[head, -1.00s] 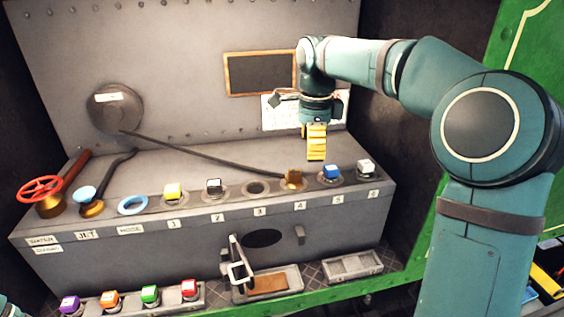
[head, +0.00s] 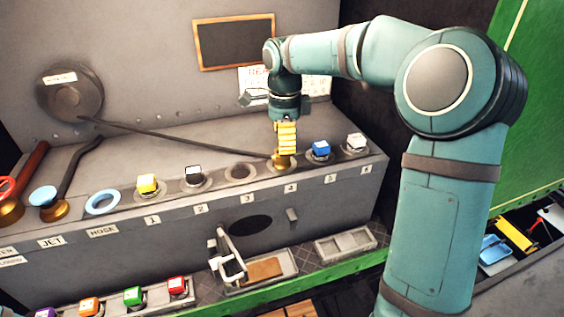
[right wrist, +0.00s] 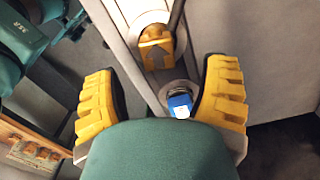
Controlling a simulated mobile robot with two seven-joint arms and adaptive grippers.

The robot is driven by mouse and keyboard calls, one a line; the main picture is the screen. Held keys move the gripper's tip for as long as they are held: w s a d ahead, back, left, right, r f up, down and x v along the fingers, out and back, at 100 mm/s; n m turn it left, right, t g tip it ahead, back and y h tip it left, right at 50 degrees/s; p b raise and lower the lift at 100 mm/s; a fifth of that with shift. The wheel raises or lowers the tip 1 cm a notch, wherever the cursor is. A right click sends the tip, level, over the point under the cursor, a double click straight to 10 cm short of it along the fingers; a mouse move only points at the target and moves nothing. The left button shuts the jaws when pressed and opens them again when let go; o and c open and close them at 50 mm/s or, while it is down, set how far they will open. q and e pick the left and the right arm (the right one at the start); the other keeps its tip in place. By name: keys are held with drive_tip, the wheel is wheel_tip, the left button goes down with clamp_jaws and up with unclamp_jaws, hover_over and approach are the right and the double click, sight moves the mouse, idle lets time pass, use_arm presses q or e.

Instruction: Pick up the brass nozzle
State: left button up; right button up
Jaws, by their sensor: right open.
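A brass block-shaped piece (head: 283,162), which I take for the brass nozzle, sits on socket 4 of the grey console at the end of a long dark rod. The right wrist view shows it with an arrow on top (right wrist: 155,50). My right gripper (head: 286,148) points down just above it, its yellow fingers partly overlapping it in the head view. In the right wrist view the fingers (right wrist: 163,78) are wide apart with nothing gripped; the nozzle lies ahead of the gap. My left gripper is not in view.
A blue-capped piece (head: 320,150) stands close to the right of the nozzle, then a white-capped one (head: 356,142). Black (head: 194,175) and yellow (head: 148,184) capped pieces stand further left. Below is a tray (head: 285,262).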

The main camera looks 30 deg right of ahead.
sight(282, 157)
drive_tip(key=f, duration=0.5)
drive_tip(key=shift+a+f+b, duration=0.1)
drive_tip(key=shift+a+b, duration=0.15)
drive_tip(key=shift+b, duration=0.05)
clamp_jaws()
